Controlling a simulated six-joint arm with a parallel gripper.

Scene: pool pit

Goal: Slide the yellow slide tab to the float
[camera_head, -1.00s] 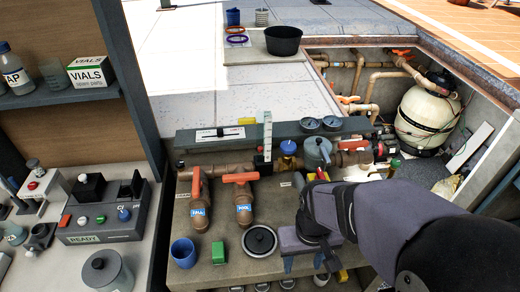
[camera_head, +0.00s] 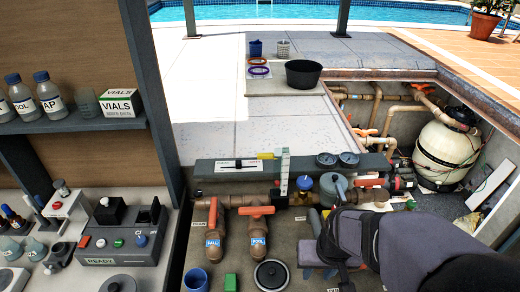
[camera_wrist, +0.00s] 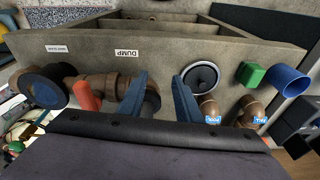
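The yellow slide tab (camera_head: 266,155) sits at the upper left side of the upright white flow gauge (camera_head: 284,172), which stands on the brown pipe. The float inside the gauge is too small to make out. My gripper (camera_head: 322,272) is to the right of and in front of the gauge, pointing down, clear of the tab. In the wrist view its two blue fingers (camera_wrist: 160,98) are apart with nothing held between them. The tab and gauge do not show in the wrist view.
Orange-handled valves (camera_head: 257,211), a blue-capped part (camera_head: 303,183) and a grey valve body (camera_head: 334,190) crowd the pipe near the gauge. The sunken pit (camera_head: 385,150) is behind right.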

